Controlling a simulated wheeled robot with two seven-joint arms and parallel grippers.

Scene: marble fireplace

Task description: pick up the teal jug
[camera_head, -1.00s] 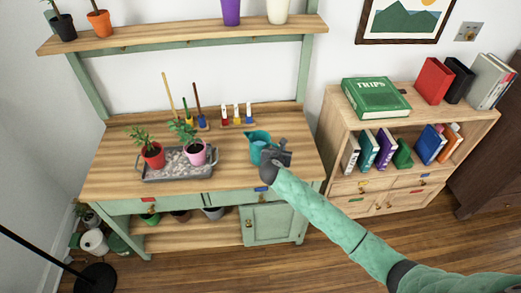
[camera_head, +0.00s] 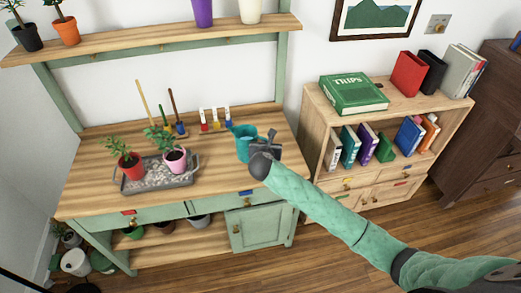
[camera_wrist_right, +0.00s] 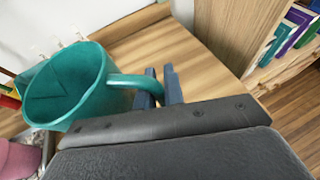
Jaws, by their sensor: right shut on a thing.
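The teal jug (camera_head: 243,143) is at the right part of the wooden tabletop of the green bench. Its round opening faces up, and its body fills the left of the right wrist view (camera_wrist_right: 78,88). My right gripper (camera_wrist_right: 160,85) is shut on the jug's handle, at the jug's right side. In the head view the gripper (camera_head: 268,147) partly hides the handle and the jug's right side. I cannot tell for sure whether the jug's base touches the tabletop. My left gripper is not in view.
A grey tray (camera_head: 158,186) with two potted plants lies left of the jug. Small paint bottles (camera_head: 215,118) stand behind it. A shelf (camera_head: 150,45) with pots runs above. A bookcase (camera_head: 400,100) stands right. The tabletop's front right is clear.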

